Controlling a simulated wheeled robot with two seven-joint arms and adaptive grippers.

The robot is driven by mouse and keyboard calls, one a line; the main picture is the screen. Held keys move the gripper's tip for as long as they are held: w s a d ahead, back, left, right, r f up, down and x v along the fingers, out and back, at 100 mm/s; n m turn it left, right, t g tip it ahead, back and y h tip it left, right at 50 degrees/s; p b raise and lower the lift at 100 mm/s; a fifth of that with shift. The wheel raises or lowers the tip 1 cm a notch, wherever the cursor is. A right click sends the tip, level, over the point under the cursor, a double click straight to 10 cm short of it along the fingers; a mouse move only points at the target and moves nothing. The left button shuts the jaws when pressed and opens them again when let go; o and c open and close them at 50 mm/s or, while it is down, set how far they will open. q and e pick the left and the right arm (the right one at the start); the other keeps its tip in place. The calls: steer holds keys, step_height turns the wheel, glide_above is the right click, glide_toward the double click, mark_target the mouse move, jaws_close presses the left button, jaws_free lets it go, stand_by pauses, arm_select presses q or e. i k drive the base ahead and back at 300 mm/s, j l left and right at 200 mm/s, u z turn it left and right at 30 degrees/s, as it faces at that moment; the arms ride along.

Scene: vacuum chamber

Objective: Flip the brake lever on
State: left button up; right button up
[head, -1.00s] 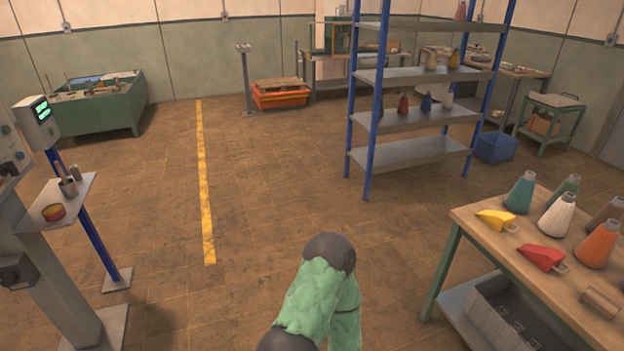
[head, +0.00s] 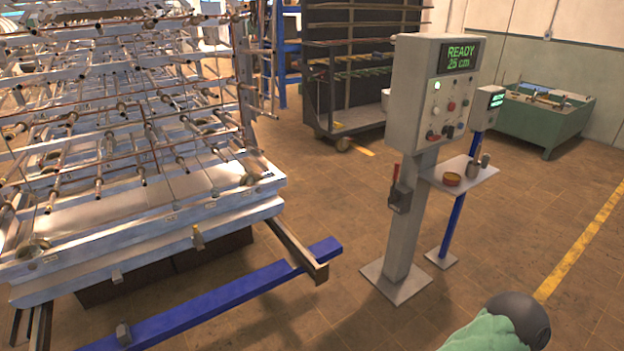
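A lever with a red handle (head: 395,174) sits on a dark box (head: 400,198) on the left side of a grey control pedestal (head: 406,238). The handle points upward. A control panel (head: 432,92) tops the pedestal, with several buttons and a screen (head: 460,57) reading "READY 25 cm". Part of my arm in a green sleeve (head: 487,335) shows at the bottom right, well apart from the lever. Neither of my grippers is in view.
A large metal rack of rods (head: 150,200) fills the left, with a blue floor rail (head: 230,297) in front. A small shelf (head: 462,178) juts from a blue post (head: 452,228) right of the pedestal. A green bin (head: 535,122) stands behind. Floor near the pedestal base is clear.

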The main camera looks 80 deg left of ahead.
mark_target(394, 198)
steer(key=u, duration=2.05)
steer(key=i+u, duration=0.35)
steer(key=i, duration=0.9)
steer(key=i+u, duration=0.2)
steer(key=i, duration=0.85)
